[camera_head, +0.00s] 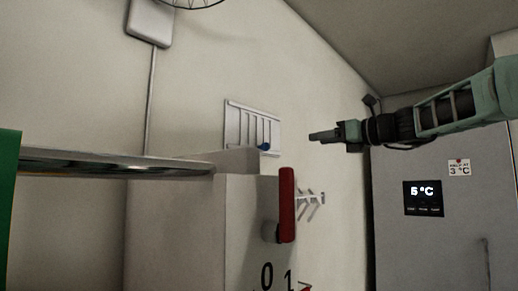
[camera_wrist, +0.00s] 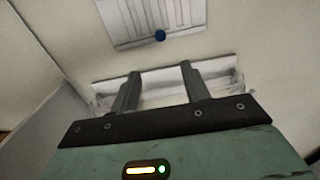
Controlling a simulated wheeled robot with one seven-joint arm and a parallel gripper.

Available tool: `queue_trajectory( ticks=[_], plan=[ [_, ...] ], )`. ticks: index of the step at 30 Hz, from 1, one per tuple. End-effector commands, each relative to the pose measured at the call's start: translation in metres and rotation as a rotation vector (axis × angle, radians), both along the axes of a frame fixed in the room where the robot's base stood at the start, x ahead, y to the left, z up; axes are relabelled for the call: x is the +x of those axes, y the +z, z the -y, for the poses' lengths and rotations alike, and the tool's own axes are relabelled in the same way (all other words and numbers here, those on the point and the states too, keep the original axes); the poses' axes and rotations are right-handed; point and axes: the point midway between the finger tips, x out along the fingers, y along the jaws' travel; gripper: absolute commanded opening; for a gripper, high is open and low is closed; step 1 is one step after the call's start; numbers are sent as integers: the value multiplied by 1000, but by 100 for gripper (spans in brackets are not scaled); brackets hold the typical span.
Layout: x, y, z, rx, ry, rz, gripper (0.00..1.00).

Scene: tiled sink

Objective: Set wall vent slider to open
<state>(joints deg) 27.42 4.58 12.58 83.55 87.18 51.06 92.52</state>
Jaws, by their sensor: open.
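The wall vent (camera_head: 252,127) is a pale slatted plate on the wall, near the middle of the head view. A small blue slider knob (camera_head: 265,146) sits at its lower right. In the wrist view the vent (camera_wrist: 186,14) is at the top, cut off by the frame edge, with the blue knob (camera_wrist: 160,35) at its lower edge. My gripper (camera_head: 312,137) is to the right of the vent in the head view, apart from the knob. Its two fingers (camera_wrist: 160,84) are spread and empty, below the knob in the wrist view. The vent's slot positions are too small to tell.
A grey block with a red handle (camera_head: 287,205) stands below the vent. A wall rack with hooks (camera_head: 311,198) is beside it; a pale ledge (camera_wrist: 165,90) shows behind my fingers. A grey fridge (camera_head: 430,230) stands at right. Open space lies between gripper and vent.

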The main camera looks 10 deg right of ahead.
Motion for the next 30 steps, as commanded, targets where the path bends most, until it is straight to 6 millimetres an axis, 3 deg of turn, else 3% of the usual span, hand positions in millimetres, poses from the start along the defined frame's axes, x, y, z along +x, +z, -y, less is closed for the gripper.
queue_trajectory(
  ticks=[8, 24, 30],
  plan=[
    [15, 4, -10, 7, 1, -1, 46],
    [104, 5, -75, 6, 2, -2, 46],
    [129, 4, -93, 5, 0, 0, 46]
  ],
)
